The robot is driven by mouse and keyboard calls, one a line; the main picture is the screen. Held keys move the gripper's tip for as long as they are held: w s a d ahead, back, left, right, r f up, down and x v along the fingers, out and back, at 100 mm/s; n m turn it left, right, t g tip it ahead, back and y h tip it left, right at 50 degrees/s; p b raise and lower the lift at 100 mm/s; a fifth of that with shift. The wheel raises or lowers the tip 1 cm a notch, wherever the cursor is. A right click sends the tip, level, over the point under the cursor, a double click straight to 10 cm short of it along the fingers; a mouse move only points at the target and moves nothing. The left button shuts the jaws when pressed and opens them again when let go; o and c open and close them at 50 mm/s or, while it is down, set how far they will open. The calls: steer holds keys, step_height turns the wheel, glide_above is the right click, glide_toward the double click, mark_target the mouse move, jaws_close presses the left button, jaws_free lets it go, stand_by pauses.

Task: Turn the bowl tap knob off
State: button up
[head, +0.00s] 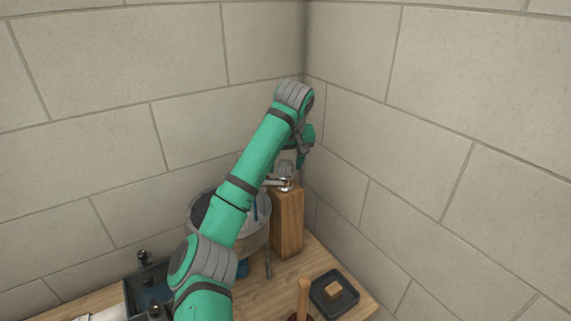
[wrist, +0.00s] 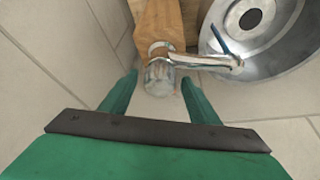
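The tap knob (wrist: 158,78) is clear and rounded, at the end of the chrome tap (wrist: 195,62) in the wrist view. In the head view the knob (head: 286,168) shows above the tap body on a wooden post (head: 287,222). My gripper (wrist: 160,77) is open, its green fingers on either side of the knob with small gaps; I cannot tell whether either touches. In the head view my gripper (head: 302,143) is above the knob, partly hidden by my wrist. The metal bowl (wrist: 284,52) is under the spout. A blue streak (wrist: 219,38), seemingly water, runs from the spout end.
Brick walls meet in a corner close behind the post. On the wooden bench are a black tray (head: 346,302) with a tan block, an upright wooden handle (head: 304,296) and a dark box (head: 133,293) at left. My arm hides part of the bowl.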

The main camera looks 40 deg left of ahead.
steer(key=c, duration=0.9)
steer(key=shift+m, duration=0.4)
steer(key=m+h, duration=0.1)
steer(key=m, duration=0.2)
steer(key=shift+t, duration=0.4)
steer(key=m+h, duration=0.1)
steer(key=m, duration=0.3)
steer(key=shift+t+h, duration=0.4)
steer(key=m+h, duration=0.1)
steer(key=m, duration=0.3)
steer(key=shift+a+r, duration=0.1)
steer(key=shift+a, duration=0.05)
steer(key=m+h, duration=0.1)
steer(key=m, duration=0.3)
steer(key=shift+g+h, duration=0.3)
steer(key=shift+h, duration=0.1)
steer(key=shift+m, duration=0.3)
